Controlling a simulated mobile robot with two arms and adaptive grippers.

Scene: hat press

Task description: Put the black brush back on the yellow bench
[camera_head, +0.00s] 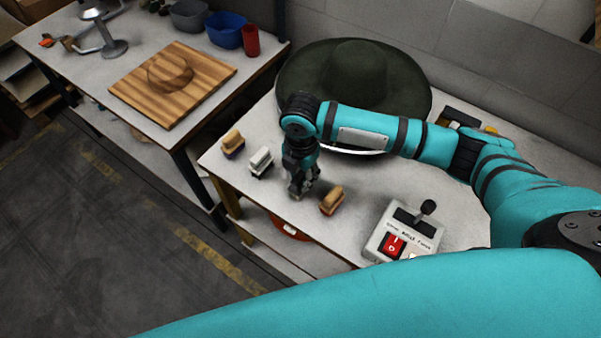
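My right gripper (298,190) points down close to the top of the bench with yellow legs (222,190), between two brushes. Its dark fingers are small here, and I cannot tell whether they are open or shut; no brush shows clearly between them. A wooden-backed brush with dark bristles (232,143) stands at the bench's left edge. A pale grey-white brush (260,161) stands beside it, left of the gripper. A brush with a tan back and brown bristles (331,200) stands just right of the gripper. Which brush is black is unclear. My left gripper is out of view.
A dark green wide-brimmed hat (353,80) lies behind my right forearm. A control box (404,232) with a lever and red switch stands at the bench's front right. Another table (75,62) at left holds a wooden hat board (172,84), bins and a red cup (251,40).

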